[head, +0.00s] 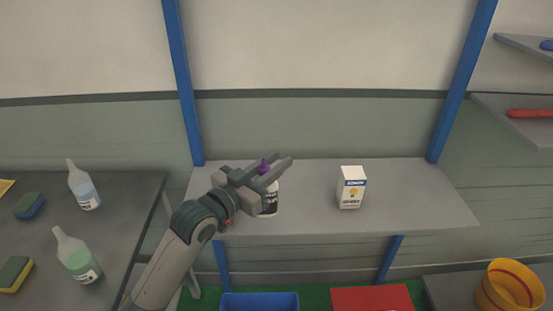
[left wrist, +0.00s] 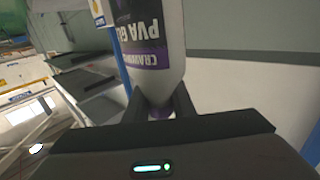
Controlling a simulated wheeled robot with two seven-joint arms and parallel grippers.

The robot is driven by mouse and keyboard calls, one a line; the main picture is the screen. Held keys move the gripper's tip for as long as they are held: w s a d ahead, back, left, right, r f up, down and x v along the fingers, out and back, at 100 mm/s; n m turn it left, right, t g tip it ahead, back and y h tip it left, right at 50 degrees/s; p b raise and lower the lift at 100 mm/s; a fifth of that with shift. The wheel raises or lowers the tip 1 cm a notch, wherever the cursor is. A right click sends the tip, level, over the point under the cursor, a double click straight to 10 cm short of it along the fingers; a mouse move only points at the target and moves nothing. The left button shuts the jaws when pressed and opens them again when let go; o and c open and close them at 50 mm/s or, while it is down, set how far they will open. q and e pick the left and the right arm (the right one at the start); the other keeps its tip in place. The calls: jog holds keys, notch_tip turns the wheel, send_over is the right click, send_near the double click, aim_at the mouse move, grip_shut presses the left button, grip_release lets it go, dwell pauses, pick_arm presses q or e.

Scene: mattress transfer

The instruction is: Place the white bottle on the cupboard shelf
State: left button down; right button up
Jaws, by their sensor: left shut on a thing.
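The white bottle (head: 271,208) has a purple cap and a dark label. It appears upright at the left part of the grey shelf (head: 400,205) between blue posts. My left gripper (head: 278,164) is shut on the bottle near its purple cap, partly covering it in the head view. In the left wrist view the bottle (left wrist: 165,75) shows upside down, with its neck between the fingers (left wrist: 160,104) and a "PVA" label. Whether its base touches the shelf or hangs just above it, I cannot tell. My right gripper is not in view.
A white carton (head: 351,188) stands mid-shelf, right of the bottle. A dark table (head: 130,190) at left holds two clear bottles (head: 84,186) (head: 76,254) and sponges. Blue (head: 260,302) and red (head: 372,298) boxes and yellow tubs (head: 510,287) are below. The shelf's right part is clear.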

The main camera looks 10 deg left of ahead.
pick_arm(q)
jog(key=s+a+f+n+t+y+b, duration=0.2)
jog(key=s+a+f+n+y+b, duration=0.3)
jog(key=s+a+f+y, duration=0.4)
notch_tip(320, 180, down, 2)
jog(key=shift+s+a+n, duration=0.5)
jog(key=shift+s+a, duration=0.05)
jog(key=shift+s, duration=0.35)
